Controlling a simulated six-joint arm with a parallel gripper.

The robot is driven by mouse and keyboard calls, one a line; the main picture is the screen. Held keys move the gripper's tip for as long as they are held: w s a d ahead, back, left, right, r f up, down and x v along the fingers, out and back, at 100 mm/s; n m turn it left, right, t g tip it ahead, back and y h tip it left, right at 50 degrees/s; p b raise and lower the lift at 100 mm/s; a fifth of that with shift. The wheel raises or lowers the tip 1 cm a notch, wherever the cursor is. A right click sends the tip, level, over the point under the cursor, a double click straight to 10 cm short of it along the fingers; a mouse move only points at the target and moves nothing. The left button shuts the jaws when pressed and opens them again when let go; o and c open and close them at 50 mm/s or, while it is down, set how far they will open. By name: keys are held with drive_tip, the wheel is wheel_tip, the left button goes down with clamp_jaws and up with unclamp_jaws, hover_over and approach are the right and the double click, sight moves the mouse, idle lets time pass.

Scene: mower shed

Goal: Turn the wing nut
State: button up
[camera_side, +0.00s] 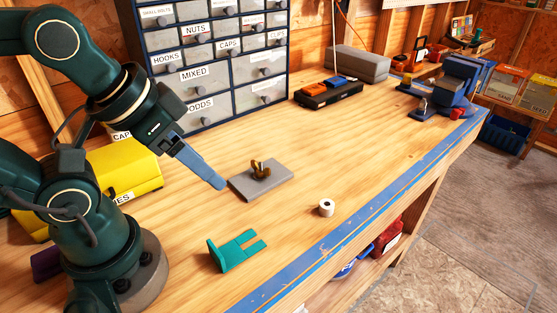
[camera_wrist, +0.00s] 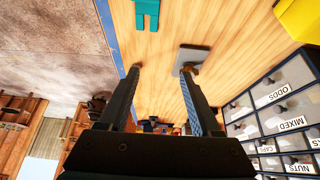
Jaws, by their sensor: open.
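A brass-coloured wing nut (camera_side: 260,169) stands on a flat grey plate (camera_side: 245,187) on the workbench in the side view. My gripper (camera_side: 221,186) is just left of the plate, with its blue-grey fingers angled down toward the bench. In the wrist view my gripper (camera_wrist: 161,70) is open, with two dark fingers spread apart and bare wood between them. The grey plate (camera_wrist: 203,50) lies by the tip of the right finger there. The wing nut is hard to make out in the wrist view, partly behind that finger.
A teal bracket (camera_side: 232,252) and a small white roll (camera_side: 327,207) lie on the bench in front. A labelled drawer cabinet (camera_side: 215,50) stands behind. A yellow bin (camera_side: 125,166) sits beside my arm. Bare wood (camera_side: 350,150) lies right of the plate.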

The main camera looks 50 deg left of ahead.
drive_tip(key=shift+c, duration=0.7)
drive_tip(key=w+r+m, duration=0.3)
drive_tip(key=w+m, duration=0.1)
drive_tip(key=m, duration=0.4)
drive_tip(key=m+g, duration=0.4)
drive_tip(key=m, duration=0.4)
hover_over(260, 163)
drive_tip(key=d, duration=0.2)
drive_tip(key=f, duration=0.7)
drive_tip(key=shift+a, duration=0.2)
drive_tip(key=shift+g, duration=0.8)
drive_tip(key=f, duration=0.2)
drive_tip(key=a+f, duration=0.1)
drive_tip(key=f, duration=0.5)
drive_tip(key=shift+a, duration=0.3)
drive_tip(key=shift+f, duration=0.85)
